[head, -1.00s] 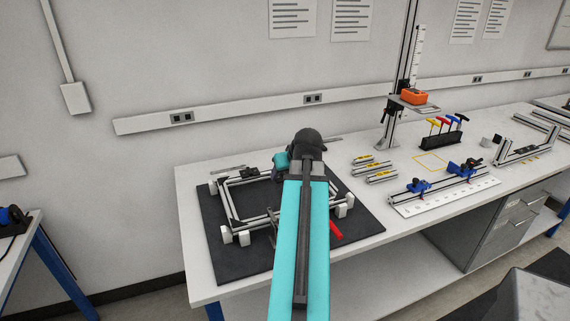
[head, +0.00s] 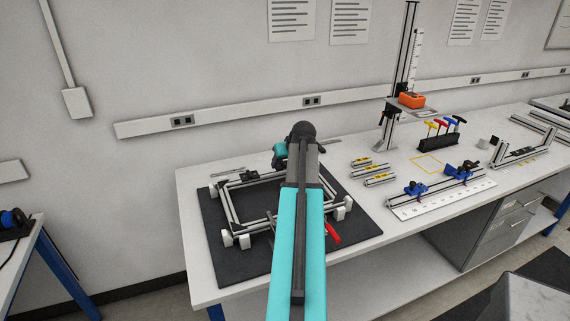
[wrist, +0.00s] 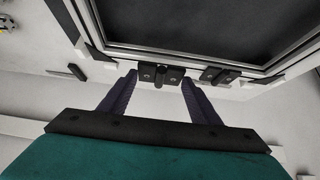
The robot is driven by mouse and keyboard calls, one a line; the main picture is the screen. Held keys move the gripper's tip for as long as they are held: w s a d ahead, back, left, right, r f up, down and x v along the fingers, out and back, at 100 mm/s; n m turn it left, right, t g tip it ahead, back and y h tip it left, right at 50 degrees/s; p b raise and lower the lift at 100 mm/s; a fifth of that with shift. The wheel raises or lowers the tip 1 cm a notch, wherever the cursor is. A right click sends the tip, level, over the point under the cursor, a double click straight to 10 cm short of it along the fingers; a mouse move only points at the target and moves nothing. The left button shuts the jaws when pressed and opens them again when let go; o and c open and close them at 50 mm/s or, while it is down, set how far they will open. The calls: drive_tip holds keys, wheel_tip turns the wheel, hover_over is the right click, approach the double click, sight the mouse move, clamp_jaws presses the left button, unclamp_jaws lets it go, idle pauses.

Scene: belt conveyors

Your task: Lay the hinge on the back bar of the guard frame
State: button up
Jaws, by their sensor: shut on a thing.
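My gripper (wrist: 160,77) is shut on the hinge (wrist: 161,75), a small black plate with screw holes and a short pin, held between the two dark purple fingers. In the wrist view the hinge is right at the back bar (wrist: 198,65) of the guard frame; I cannot tell if it touches. Another black hinge (wrist: 221,76) is on that bar to the right. In the head view the guard frame (head: 229,207) lies on a dark mat, and my gripper (head: 278,163) is at its back bar. The held hinge is not distinguishable there, and my arm covers part of the frame.
The dark mat (head: 258,265) covers the left end of the white bench. Yellow-marked profiles (head: 372,171), a blue-clamp fixture (head: 440,190) and a measuring stand (head: 388,130) are farther right. A black block (wrist: 77,72) shows left in the wrist view.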

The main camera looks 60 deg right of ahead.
sight(286, 163)
drive_tip(key=shift+w+d+f+p, duration=0.1)
drive_tip(key=shift+w+d+p, duration=0.15)
drive_tip(key=shift+w+d, duration=0.35)
drive_tip(key=shift+w+d+f+p, duration=0.1)
drive_tip(key=shift+w+d+p, duration=0.15)
drive_tip(key=shift+d, duration=0.55)
drive_tip(key=shift+f, duration=0.1)
drive_tip(key=shift+f+p, duration=0.8)
drive_tip(key=shift+f, duration=0.8)
drive_tip(key=shift+f, duration=0.2)
drive_tip(key=o, duration=1.1)
drive_tip(key=shift+c, duration=0.2)
drive_tip(key=shift+r, duration=0.25)
drive_tip(key=b+v, duration=0.3)
drive_tip(key=v, duration=0.9)
